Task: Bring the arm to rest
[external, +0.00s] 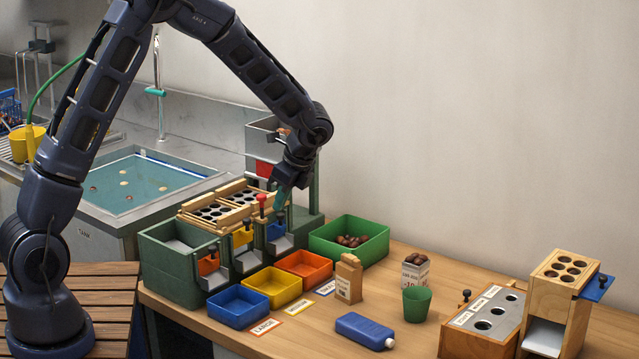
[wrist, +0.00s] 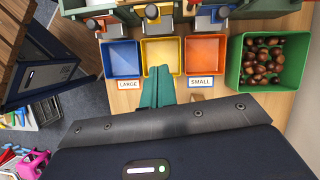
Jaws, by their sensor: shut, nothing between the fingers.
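My gripper (external: 281,199) hangs fingers-down from my raised, bent arm beside the green sorting machine in the external view. Its teal fingers are shut with nothing between them. In the wrist view the gripper (wrist: 158,84) points toward the front of the yellow bin (wrist: 162,52) and hides the label there. The fingers look clear of the bins; their exact height is hard to tell.
The green sorter (external: 172,262) stands left, with blue (external: 237,322), yellow and orange (external: 304,282) bins before it. A green bin (external: 379,250) holds chestnuts.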

